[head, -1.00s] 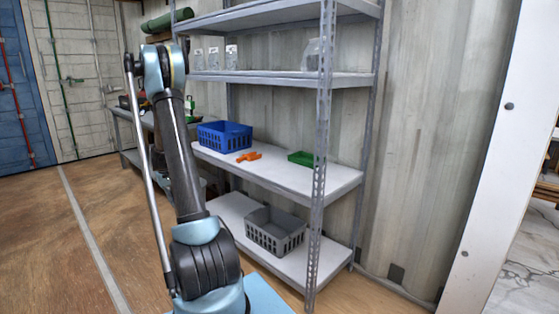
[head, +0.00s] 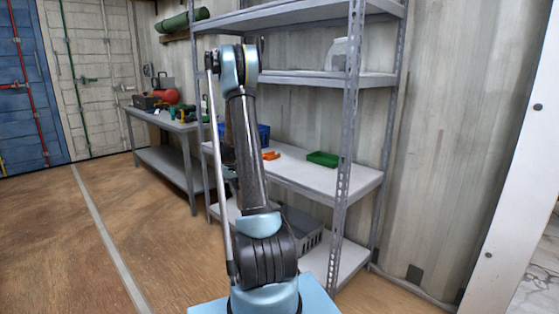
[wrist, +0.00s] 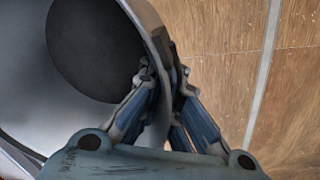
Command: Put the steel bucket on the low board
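In the wrist view, the steel bucket (wrist: 28,75) fills the left side, a smooth grey wall around a dark round area. My gripper (wrist: 164,76) has one finger on each side of the bucket's rim wall and appears closed on it. In the head view, the bucket and my gripper are hidden behind my arm or out of sight. The low board (head: 352,262) is the lowest white shelf of the grey metal rack, partly hidden by my arm.
A grey crate (head: 309,236) stands on the low board. A rack post (head: 346,150) stands in front. A workbench (head: 187,150) is behind left; floor at left is clear.

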